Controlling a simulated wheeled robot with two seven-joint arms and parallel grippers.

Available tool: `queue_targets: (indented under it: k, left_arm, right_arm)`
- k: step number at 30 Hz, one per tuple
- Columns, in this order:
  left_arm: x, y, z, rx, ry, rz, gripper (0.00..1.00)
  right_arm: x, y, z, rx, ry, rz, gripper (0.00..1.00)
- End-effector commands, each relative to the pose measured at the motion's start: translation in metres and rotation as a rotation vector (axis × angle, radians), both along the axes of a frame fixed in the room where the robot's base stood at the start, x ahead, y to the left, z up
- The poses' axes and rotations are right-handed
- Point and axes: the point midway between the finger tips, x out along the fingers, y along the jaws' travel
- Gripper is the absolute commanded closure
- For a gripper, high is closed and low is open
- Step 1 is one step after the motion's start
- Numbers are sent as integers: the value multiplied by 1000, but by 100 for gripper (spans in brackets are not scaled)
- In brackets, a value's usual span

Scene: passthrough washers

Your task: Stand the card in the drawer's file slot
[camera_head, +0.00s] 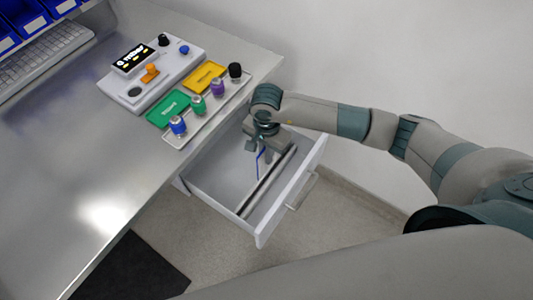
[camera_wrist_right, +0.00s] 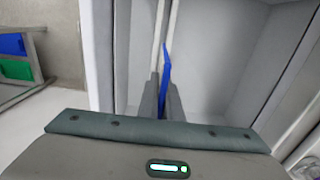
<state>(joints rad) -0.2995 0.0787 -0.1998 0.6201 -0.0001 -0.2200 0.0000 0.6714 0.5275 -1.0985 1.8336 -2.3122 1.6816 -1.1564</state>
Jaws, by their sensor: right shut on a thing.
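The blue card (camera_head: 260,165) is seen nearly edge-on inside the open drawer (camera_head: 215,172). My right gripper (camera_head: 257,149) reaches down into the drawer and is shut on the card. In the right wrist view the card (camera_wrist_right: 166,70) stands between the two fingers (camera_wrist_right: 163,100) and extends beyond their tips. The file slot (camera_head: 266,182) runs along the drawer between narrow dividers, close beside the card. In the wrist view the slot (camera_wrist_right: 164,22) lies just past the card's tip. I cannot tell whether the card's lower edge is inside it. My left gripper is not in view.
A control box (camera_head: 150,75), keyboard (camera_head: 45,55) and blue bins (camera_head: 25,15) stand farther left. The drawer's left part is clear.

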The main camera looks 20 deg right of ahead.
Motion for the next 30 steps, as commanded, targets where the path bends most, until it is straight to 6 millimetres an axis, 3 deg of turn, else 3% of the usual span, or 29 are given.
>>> queue_targets:
  k: [11,30]
  left_arm:
    - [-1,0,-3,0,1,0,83]
    - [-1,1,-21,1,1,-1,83]
  right_arm:
    - [0,1,-5,1,1,2,100]
    - [0,1,-44,1,0,3,100]
